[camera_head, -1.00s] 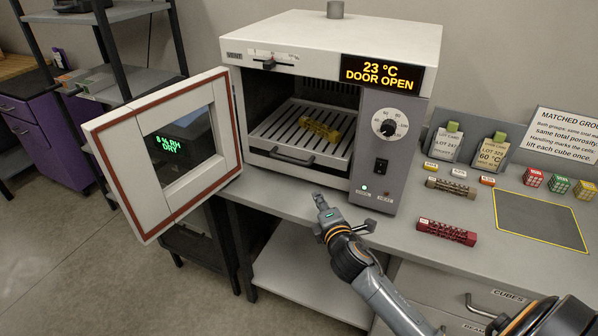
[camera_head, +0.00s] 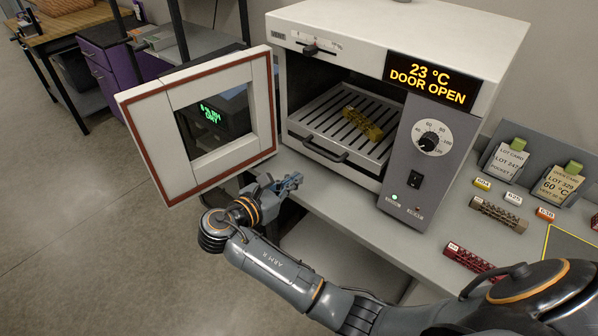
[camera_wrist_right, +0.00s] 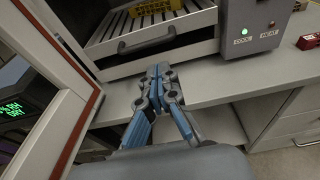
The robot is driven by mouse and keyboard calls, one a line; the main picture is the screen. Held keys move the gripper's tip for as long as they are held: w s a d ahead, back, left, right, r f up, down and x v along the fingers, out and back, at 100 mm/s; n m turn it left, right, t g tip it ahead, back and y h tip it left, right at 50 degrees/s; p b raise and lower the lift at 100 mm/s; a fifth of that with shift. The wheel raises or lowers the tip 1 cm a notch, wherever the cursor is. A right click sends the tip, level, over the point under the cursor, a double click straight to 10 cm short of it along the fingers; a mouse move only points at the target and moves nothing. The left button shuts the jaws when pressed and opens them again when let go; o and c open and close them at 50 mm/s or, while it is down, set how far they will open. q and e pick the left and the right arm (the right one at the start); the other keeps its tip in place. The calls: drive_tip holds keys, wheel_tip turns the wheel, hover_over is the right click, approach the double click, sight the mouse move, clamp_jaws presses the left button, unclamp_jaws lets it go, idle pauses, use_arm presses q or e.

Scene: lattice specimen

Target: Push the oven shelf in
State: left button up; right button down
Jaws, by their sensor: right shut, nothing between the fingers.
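The oven shelf (camera_head: 322,113) is a slatted grey tray with a dark front handle (camera_head: 317,148). It sits in the open oven (camera_head: 460,30), and its handle is at the oven's front opening. A yellow lattice bar (camera_head: 362,124) lies on the shelf. My right gripper (camera_head: 293,181) is shut and empty, below and in front of the handle, apart from it, near the bench's front edge. In the right wrist view the gripper (camera_wrist_right: 158,72) points toward the shelf handle (camera_wrist_right: 147,42). My left gripper is not in view.
The open oven door (camera_head: 155,140) stands to the left of my right gripper. A brown lattice bar (camera_head: 498,214) and a red lattice bar (camera_head: 473,258) lie on the bench to the right. Bare bench (camera_head: 350,205) lies before the oven.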

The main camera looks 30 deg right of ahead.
drive_tip(key=p, duration=0.2)
approach(340, 145)
drive_tip(key=shift+w+d+f, duration=0.1)
drive_tip(key=shift+f, duration=0.5)
drive_tip(key=shift+w+d+f, duration=0.1)
drive_tip(key=shift+f, duration=0.5)
drive_tip(key=shift+p+x, duration=0.3)
drive_tip(key=shift+x, duration=0.6)
drive_tip(key=shift+f, duration=0.15)
drive_tip(key=x, duration=0.3)
drive_tip(key=r+x, duration=0.1)
drive_tip(key=x, duration=0.4)
drive_tip(key=shift+w+d+r+p, duration=0.2)
drive_tip(key=shift+d+r+p, duration=0.15)
drive_tip(key=shift+d, duration=0.2)
drive_tip(key=shift+r, duration=0.25)
